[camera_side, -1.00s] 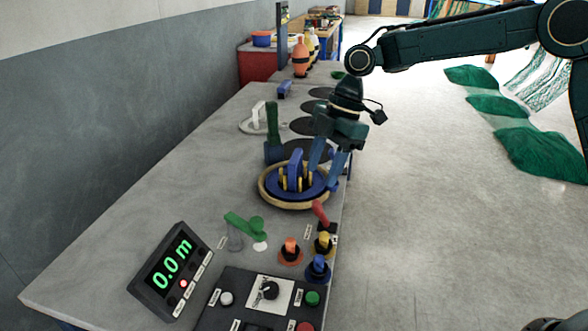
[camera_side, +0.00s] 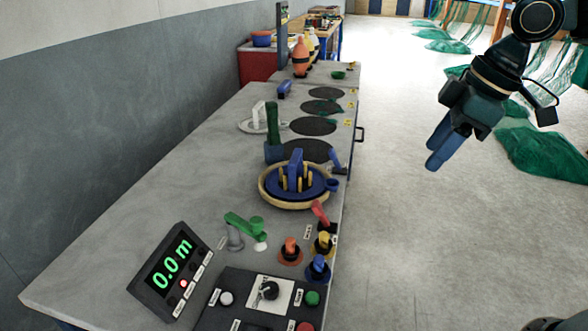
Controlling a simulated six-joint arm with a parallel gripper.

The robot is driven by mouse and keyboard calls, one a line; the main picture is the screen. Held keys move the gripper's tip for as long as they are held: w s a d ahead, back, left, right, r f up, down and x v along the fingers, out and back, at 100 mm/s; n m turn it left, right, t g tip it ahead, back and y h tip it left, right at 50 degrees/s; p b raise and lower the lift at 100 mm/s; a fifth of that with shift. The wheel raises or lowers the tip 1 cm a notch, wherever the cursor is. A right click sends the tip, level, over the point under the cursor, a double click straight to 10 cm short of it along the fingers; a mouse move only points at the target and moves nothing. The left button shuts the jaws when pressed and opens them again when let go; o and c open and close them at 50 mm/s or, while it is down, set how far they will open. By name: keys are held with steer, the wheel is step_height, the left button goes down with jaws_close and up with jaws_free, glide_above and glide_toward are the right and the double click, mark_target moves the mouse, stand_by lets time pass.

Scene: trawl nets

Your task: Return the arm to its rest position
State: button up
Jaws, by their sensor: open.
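My gripper (camera_side: 436,152) hangs over the open floor to the right of the grey workbench (camera_side: 130,215), at the upper right of the view. Its blue fingers point down and to the left and hold nothing. It is clear of the bench and touches nothing. Most of my arm is outside the picture, at the top right.
A round tan-rimmed tray (camera_side: 266,196) with blue and yellow parts sits near the bench's right edge. Coloured levers, knobs and a 0.0 m display (camera_side: 172,268) are at the front. Green nets (camera_side: 540,152) lie on the floor at right.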

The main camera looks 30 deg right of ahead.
steer(key=s+d+f+m+t+h, duration=0.1)
steer(key=s+d+m, duration=0.2)
steer(key=s, duration=0.3)
steer(key=s+d+f+m+t+h, duration=0.1)
steer(key=s+d+f+m, duration=0.1)
steer(key=s+m, duration=0.2)
steer(key=s, duration=0.3)
steer(key=shift+d, duration=0.4)
steer(key=o, duration=0.6)
steer(key=shift+w, duration=0.1)
steer(key=o, duration=0.4)
steer(key=shift+w+a+r, duration=0.1)
steer(key=shift+w, duration=0.1)
steer(key=shift+o, duration=0.9)
steer(key=w+a+r+n+g+y, duration=0.1)
steer(key=w+a+r+n, duration=0.2)
steer(key=w, duration=0.6)
steer(key=shift+w+r+n+y, duration=0.25)
steer(key=shift+w+n+y, duration=0.15)
steer(key=shift+n, duration=0.2)
steer(key=w+a+n+g+y, duration=0.1)
steer(key=w+n, duration=0.3)
steer(key=w, duration=0.5)
steer(key=shift+w+a+f, duration=0.15)
steer(key=shift+w, duration=0.05)
steer(key=x, duration=1)
steer(key=shift+s+a, duration=0.15)
steer(key=shift+s, duration=0.05)
